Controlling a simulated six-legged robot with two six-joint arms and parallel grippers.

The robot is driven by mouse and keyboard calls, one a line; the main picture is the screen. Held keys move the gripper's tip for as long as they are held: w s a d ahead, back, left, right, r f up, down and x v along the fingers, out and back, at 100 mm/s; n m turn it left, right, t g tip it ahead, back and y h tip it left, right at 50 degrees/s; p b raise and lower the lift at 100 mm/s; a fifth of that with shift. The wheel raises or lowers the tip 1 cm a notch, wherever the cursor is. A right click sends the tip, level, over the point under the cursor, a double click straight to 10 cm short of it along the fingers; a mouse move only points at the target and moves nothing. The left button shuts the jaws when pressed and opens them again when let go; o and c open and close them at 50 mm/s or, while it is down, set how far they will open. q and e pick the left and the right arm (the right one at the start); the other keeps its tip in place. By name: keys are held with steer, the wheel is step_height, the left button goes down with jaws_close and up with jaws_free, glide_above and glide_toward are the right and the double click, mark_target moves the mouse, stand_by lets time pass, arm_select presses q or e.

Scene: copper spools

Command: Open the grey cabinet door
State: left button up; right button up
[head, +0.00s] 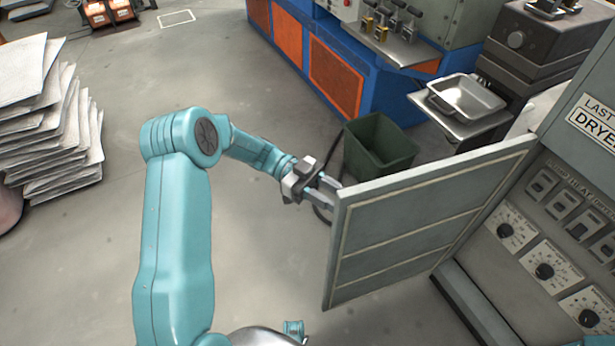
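The grey cabinet door (410,222) stands swung out from the grey cabinet (560,262), with its panelled face toward me and its free edge at the left. My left gripper (328,190) is at the upper part of that free edge. Its fingertips reach the edge and are partly hidden by the door, so I cannot tell whether they are apart or closed on anything. A handle is not clearly visible. My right gripper is out of view.
A dark green bin (378,145) stands on the floor just behind the door. A blue and orange machine (335,80) and a metal tray (467,96) are farther back. Stacked white sheets (45,120) are at the left. Open floor (85,265) lies in front of the stack.

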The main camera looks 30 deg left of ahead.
arm_select(q)
steer(key=a, duration=1.4)
steer(key=shift+w+p, duration=0.3)
steer(key=shift+w, duration=0.1)
